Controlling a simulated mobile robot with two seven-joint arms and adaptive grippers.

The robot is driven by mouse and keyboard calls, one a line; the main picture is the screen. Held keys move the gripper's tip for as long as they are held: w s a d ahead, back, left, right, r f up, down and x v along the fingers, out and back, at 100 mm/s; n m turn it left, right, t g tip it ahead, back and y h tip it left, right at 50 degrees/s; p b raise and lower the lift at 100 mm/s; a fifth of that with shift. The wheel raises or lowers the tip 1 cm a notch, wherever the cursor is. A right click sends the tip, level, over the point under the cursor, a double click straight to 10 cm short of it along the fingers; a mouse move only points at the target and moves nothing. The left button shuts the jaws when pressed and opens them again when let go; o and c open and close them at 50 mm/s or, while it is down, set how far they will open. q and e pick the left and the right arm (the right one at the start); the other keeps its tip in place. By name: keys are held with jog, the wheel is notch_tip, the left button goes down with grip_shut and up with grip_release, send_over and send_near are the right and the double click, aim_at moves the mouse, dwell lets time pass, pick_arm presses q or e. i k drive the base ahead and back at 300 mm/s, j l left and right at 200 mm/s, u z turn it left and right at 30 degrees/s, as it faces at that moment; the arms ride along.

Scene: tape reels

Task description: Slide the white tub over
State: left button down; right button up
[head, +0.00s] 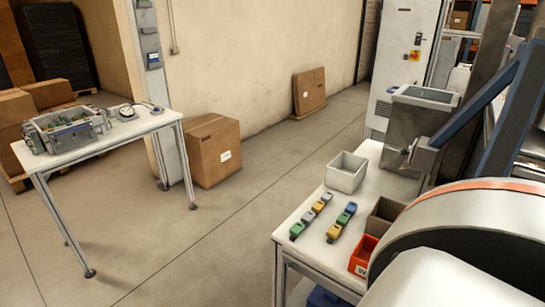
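The white tub (344,181) is an open, square-sided, off-white bin in the head view. It stands upright at the far end of the white table (308,259) on the right. Its inside looks empty from here, though its floor is only partly seen. Nothing is touching the tub that I can see. Neither of my grippers is in view.
Two rows of small coloured blocks (307,219) lie nearer on the table. A brown-grey bin (383,216) and an orange-red bin (361,255) stand along its right side. A large white rounded body with an orange band hides the lower right.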

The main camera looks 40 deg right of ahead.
aim_at(346, 171)
jog(key=i+j, duration=0.15)
jog(key=i, duration=0.55)
jog(key=i+j+z, duration=0.1)
jog(key=i, duration=0.6)
jog(key=i+z, duration=0.25)
jog(key=z, duration=0.2)
jog(key=i+j+z, duration=0.2)
jog(key=z, duration=0.2)
jog(key=i+j+z, duration=0.15)
jog(key=z, duration=0.3)
jog(key=i+j+z, duration=0.1)
jog(key=z, duration=0.4)
jog(key=i+j+z, duration=0.15)
jog(key=z, duration=0.3)
jog(key=j+z, duration=0.15)
jog(key=z, duration=0.35)
jog(key=i+j+z, duration=0.1)
jog(key=z, duration=0.35)
jog(key=i+j+z, duration=0.15)
jog(key=z, duration=0.3)
jog(key=i+j+z, duration=0.2)
jog(key=z, duration=0.25)
